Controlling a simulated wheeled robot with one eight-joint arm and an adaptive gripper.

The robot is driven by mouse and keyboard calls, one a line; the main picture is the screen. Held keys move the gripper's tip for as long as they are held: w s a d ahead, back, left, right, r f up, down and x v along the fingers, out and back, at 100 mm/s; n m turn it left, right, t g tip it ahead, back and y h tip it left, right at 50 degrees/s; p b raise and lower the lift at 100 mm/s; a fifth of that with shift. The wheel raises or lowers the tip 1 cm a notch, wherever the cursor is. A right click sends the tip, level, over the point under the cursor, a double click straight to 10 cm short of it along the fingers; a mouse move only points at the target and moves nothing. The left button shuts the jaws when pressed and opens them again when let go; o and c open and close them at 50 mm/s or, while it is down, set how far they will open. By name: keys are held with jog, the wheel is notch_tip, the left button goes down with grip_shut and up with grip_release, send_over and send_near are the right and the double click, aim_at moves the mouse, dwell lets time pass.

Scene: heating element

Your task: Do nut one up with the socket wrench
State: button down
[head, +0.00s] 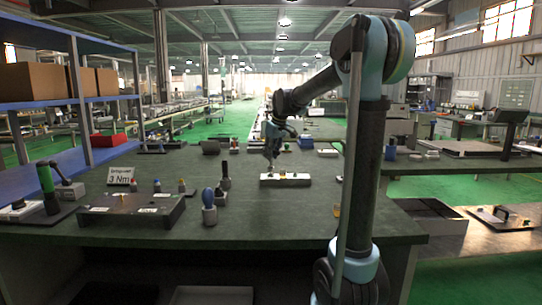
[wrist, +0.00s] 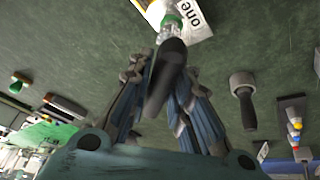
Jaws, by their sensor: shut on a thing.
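My gripper (head: 271,160) hangs at the end of my arm over the bench, just behind a pale block (head: 285,179) with small yellow parts on top. In the wrist view my gripper (wrist: 165,68) is shut on a dark-handled tool, apparently the socket wrench (wrist: 164,80). Its shiny metal end (wrist: 171,24) points away, at a green part beside a white label reading "one" (wrist: 196,18). Nut one is not clearly visible; the tool's end hides that spot. I cannot tell whether the tool touches it.
Another dark-handled tool (wrist: 243,98) is to the right in the wrist view. In the head view, a blue-topped tool (head: 208,205), a grey fixture plate (head: 130,212) and a "3 Nm" sign (head: 120,176) stand on the left. The bench right of the pale block is fairly clear.

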jog(key=shift+n+g+y, duration=0.6)
jog(key=shift+n, duration=1.4)
jog(key=shift+f, duration=1.1)
jog(key=shift+m+t+h, duration=0.4)
jog(key=shift+m, duration=0.7)
jog(key=shift+m+h, duration=0.3)
jog(key=shift+m, duration=0.6)
jog(key=shift+m, duration=0.3)
jog(key=shift+a+m+t+h, duration=0.1)
jog(key=shift+m+t+h, duration=0.35)
jog(key=shift+m, duration=0.65)
jog(key=shift+m+h, duration=0.25)
jog(key=shift+m, duration=0.35)
